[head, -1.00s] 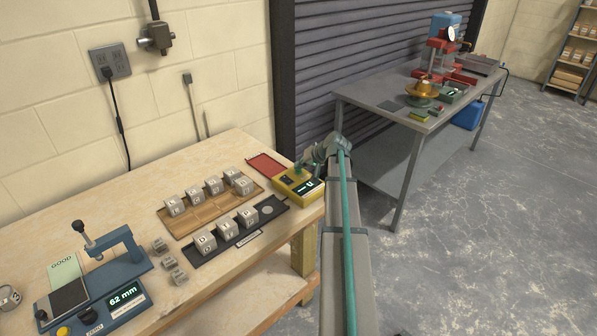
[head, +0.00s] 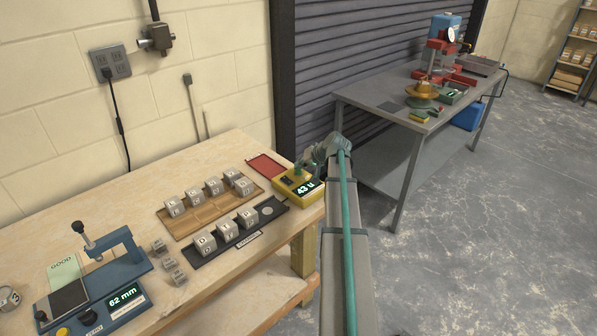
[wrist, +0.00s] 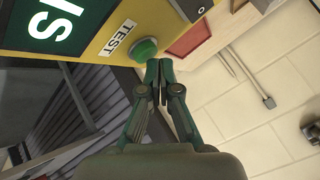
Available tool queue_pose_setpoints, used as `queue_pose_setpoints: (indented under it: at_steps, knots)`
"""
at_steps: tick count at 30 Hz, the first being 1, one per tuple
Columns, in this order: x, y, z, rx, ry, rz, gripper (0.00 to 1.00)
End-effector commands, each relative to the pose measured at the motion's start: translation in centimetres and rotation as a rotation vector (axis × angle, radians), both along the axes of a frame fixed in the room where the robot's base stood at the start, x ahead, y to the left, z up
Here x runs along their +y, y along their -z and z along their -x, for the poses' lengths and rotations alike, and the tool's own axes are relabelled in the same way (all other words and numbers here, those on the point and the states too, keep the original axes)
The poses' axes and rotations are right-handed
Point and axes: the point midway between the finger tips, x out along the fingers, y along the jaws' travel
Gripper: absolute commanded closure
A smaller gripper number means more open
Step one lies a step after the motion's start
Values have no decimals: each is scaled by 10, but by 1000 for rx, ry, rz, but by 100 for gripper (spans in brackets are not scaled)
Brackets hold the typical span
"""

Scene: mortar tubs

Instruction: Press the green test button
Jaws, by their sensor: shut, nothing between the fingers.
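A yellow test meter (head: 283,188) stands at the right end of the wooden bench, with a lit display (head: 308,187) reading "43 u". In the wrist view its yellow face shows a white TEST label (wrist: 118,38) beside the round green button (wrist: 145,50). My gripper (wrist: 157,66) is shut and empty, its fingertips right at the edge of the button. I cannot tell whether they touch it. In the head view my gripper (head: 303,168) is at the meter's back edge, and the button is hard to separate from it.
On the wooden bench (head: 130,210), lettered metal cubes stand on a wooden tray (head: 203,222) and a dark tray (head: 252,232). A blue gauge (head: 104,308) reads 62 mm. A grey metal table (head: 375,125) stands at the right.

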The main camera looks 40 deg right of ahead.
Motion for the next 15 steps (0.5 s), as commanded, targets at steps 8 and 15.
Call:
queue_pose_setpoints:
  at_steps: [8,15]
  knots:
    - [0,-10,0,-1,1,0,100]
    - [0,-10,0,0,0,0,100]
